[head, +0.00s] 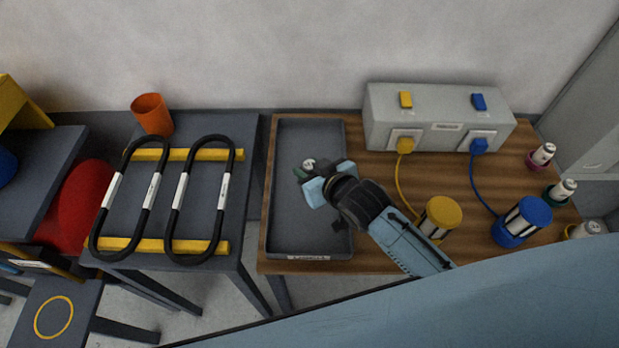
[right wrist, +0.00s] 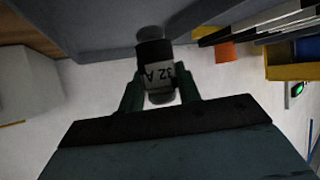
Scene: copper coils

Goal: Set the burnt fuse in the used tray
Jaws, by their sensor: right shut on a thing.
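My right gripper (head: 306,171) reaches in from the lower right over the grey used tray (head: 285,225) on the wooden table. It is shut on the fuse (head: 308,163), a small pale cylinder near the tray's middle. In the right wrist view, the gripper (right wrist: 159,88) pinches the fuse (right wrist: 158,73), which has a "32 A" label and a dark, blackened end. That end points toward the grey surface of the tray. Whether it touches the tray floor, I cannot tell. The rest of the tray looks empty. My left gripper is not in view.
Several capped fuses (head: 541,154) stand at the table's right edge. A grey box (head: 440,112) with yellow and blue plugs has cords to a yellow lamp-like unit (head: 439,218) and a blue one (head: 522,220). Left, a dark table holds two black coils (head: 201,200) and an orange cup (head: 152,114).

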